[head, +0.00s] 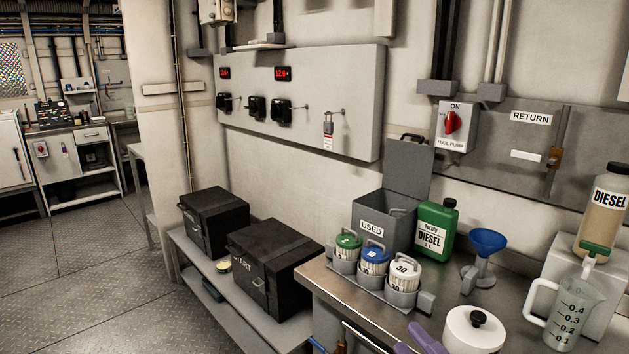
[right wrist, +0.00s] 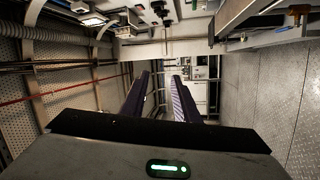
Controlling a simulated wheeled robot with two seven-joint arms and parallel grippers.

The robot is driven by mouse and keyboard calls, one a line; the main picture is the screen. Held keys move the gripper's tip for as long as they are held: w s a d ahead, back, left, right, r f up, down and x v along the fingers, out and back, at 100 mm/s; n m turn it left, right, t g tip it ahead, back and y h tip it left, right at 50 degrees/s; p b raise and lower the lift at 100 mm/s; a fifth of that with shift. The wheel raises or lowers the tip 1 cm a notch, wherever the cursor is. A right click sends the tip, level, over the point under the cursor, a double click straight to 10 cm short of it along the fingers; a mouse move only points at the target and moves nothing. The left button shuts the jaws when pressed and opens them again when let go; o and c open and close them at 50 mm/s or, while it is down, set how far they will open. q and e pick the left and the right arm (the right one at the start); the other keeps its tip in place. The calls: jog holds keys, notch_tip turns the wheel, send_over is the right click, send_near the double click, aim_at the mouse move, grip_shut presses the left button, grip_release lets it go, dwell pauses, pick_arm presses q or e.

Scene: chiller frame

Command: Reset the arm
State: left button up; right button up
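My right gripper (head: 408,339) shows only as purple fingers at the bottom edge of the head view, in front of the metal workbench (head: 318,277). In the right wrist view the two dark purple fingers of the right gripper (right wrist: 162,88) stand apart with nothing between them. The gripper is open and empty, in free air. My left gripper is in neither view.
On the workbench stand a rack of filters (head: 391,294), a green diesel jug (head: 437,232), a blue funnel (head: 487,243), a white lidded pot (head: 474,332) and a measuring jug (head: 572,318). Two black battery boxes (head: 213,222) (head: 273,267) sit on a low shelf. Open floor lies left.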

jog(key=s+d+f+m+g+h, duration=0.1)
jog(key=s+d+f+m+h, duration=0.15)
jog(key=f+m, duration=0.35)
jog(key=s+d+f+m+g+h, duration=0.1)
jog(key=f+m+h, duration=0.2)
jog(key=f, duration=0.4)
jog(key=s+a+f+m+g+h, duration=0.2)
jog(key=s+f+m+g, duration=0.5)
jog(key=s+f, duration=0.9)
notch_tip(320, 180, down, 3)
jog(key=m, duration=0.2)
jog(key=shift+s+a+f+m, duration=0.2)
jog(key=shift+s+a+m, duration=0.05)
jog(key=shift+s+m, duration=0.1)
jog(key=shift+w, duration=0.1)
